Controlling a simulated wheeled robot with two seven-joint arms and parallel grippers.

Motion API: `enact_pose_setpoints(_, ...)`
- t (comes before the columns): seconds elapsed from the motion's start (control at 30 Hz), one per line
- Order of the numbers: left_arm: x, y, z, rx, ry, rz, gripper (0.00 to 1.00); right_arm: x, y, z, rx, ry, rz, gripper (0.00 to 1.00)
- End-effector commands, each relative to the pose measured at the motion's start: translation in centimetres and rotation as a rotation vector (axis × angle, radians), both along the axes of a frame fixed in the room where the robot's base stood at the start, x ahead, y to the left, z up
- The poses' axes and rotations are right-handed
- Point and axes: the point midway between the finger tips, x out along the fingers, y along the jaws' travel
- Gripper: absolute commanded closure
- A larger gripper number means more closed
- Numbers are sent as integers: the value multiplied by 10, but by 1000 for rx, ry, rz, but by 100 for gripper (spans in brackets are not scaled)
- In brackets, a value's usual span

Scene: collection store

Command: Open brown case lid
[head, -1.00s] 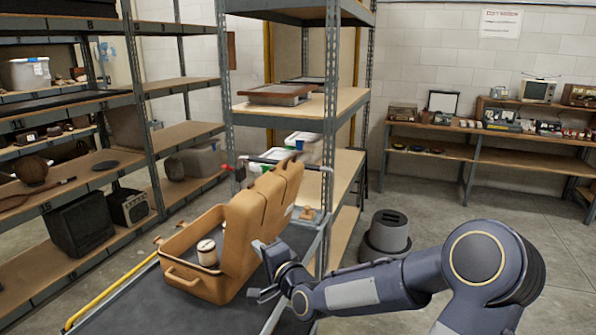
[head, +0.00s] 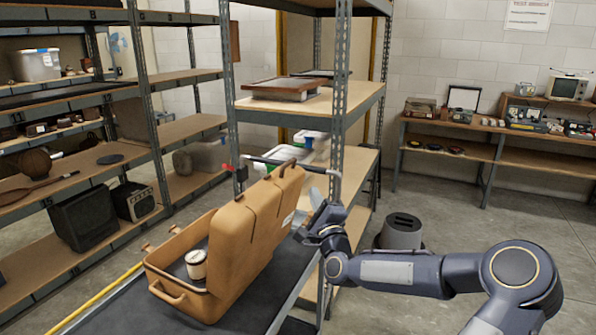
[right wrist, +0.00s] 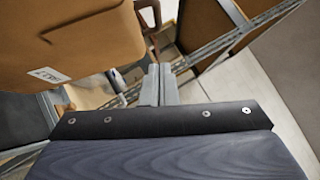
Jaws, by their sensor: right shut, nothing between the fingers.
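The brown case (head: 178,297) stands on the dark cart top with its lid (head: 255,232) raised upright. A white and dark cylindrical item (head: 196,264) sits inside the open base. My right gripper (head: 304,236) is just to the right of the lid, behind its outer face, and looks apart from it. In the right wrist view its fingers (right wrist: 158,84) are together with nothing between them. The lid with a white label (right wrist: 85,45) fills the upper left there. My left gripper is not in view.
The cart's metal rail (head: 290,166) runs behind the case. A shelving post (head: 340,130) stands close beyond my right gripper. A grey round container (head: 401,234) is on the floor at right. Open floor lies further right.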

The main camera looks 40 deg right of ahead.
Motion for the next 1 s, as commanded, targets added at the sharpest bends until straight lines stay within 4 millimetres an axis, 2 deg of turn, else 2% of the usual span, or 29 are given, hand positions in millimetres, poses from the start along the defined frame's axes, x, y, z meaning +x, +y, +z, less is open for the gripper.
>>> enact_pose_setpoints(0.1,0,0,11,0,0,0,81,25,-9,13,4,-3,2,100)
enact_pose_setpoints(0.27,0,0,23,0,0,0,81,54,-21,23,3,-2,2,100)
enact_pose_setpoints(0.4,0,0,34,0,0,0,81,71,-11,33,0,2,5,100)
enact_pose_setpoints(0.6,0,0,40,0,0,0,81,82,-6,37,0,2,2,100)
enact_pose_setpoints(1.0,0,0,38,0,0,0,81,85,-5,37,-1,1,1,100)
